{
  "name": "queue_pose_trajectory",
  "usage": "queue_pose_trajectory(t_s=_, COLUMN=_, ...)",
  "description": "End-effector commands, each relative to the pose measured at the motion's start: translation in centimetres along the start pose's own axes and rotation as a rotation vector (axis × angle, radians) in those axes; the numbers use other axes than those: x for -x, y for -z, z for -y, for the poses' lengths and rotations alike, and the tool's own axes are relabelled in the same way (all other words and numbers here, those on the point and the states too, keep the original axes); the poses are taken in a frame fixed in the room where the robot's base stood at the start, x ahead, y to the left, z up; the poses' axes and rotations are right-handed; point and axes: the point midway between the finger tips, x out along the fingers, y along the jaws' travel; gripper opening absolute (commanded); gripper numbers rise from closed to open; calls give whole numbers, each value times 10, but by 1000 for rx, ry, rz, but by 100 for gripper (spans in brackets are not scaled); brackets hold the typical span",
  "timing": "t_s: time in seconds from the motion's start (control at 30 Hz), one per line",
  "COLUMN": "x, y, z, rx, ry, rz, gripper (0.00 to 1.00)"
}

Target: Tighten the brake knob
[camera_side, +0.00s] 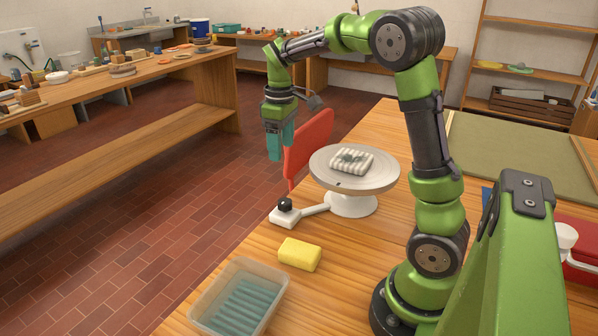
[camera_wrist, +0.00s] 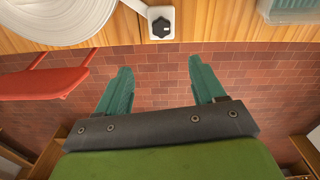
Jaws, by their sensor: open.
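The brake knob is a small black knob (camera_side: 285,204) on a white block, joined by a white arm to the foot of the grey-white turntable wheel (camera_side: 391,181). In the wrist view the knob (camera_wrist: 160,27) sits at the top centre, close to the table edge, with the wheel (camera_wrist: 50,22) to its left. My gripper (camera_side: 276,152) points down, raised above table height. In the wrist view my gripper (camera_wrist: 160,66) is open and empty, its teal fingers apart over the floor tiles. It is apart from the knob.
A striped pad (camera_side: 366,167) lies on the wheel. A red chair (camera_side: 308,146) stands just beyond the table edge, near my gripper. A yellow sponge (camera_side: 300,254) and a clear tub (camera_side: 268,283) with teal contents are at the front. A green mat (camera_side: 500,150) lies behind.

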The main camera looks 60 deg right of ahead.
Motion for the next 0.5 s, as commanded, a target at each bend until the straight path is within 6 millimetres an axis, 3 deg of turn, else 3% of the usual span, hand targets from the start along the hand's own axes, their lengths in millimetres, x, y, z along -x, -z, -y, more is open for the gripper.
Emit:
queue_pose_trajectory(t_s=0.07, x=8, y=0, z=-1, rx=63, ry=0, rz=1, gripper=69)
queue_pose_trajectory(t_s=0.27, x=0, y=-2, z=3, rx=126, ry=14, rz=13, gripper=69)
queue_pose_trajectory(t_s=0.5, x=-42, y=-3, z=3, rx=124, ry=15, rz=15, gripper=69)
